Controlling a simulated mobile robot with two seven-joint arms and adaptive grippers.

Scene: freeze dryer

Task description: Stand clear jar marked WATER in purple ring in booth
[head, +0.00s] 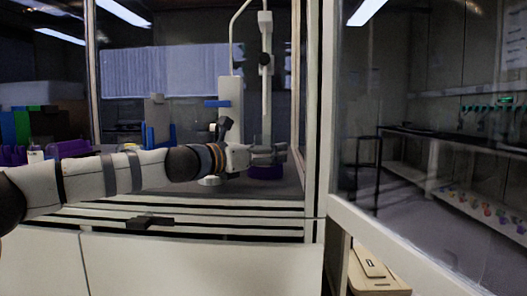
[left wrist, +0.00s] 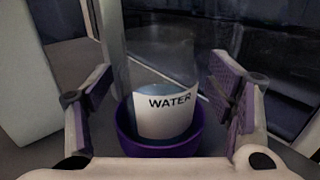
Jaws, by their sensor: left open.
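The clear jar marked WATER (left wrist: 164,118) stands upright inside the purple ring (left wrist: 190,140) in the left wrist view. Its white label faces the camera, and bluish liquid shows above the label. My left gripper (left wrist: 160,88) is open, with one finger on each side of the jar and a gap to both. In the head view my left arm reaches into the booth (head: 230,200), with the gripper (head: 280,152) above the purple ring (head: 265,172). The jar is hard to make out there. My right gripper is not in view.
A white stand (head: 230,110) with a pole rises behind my left arm. A blue holder (head: 155,135) stands farther left, with purple items (head: 70,149) near the left edge. A booth post (head: 314,110) and glass panel are close on the right.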

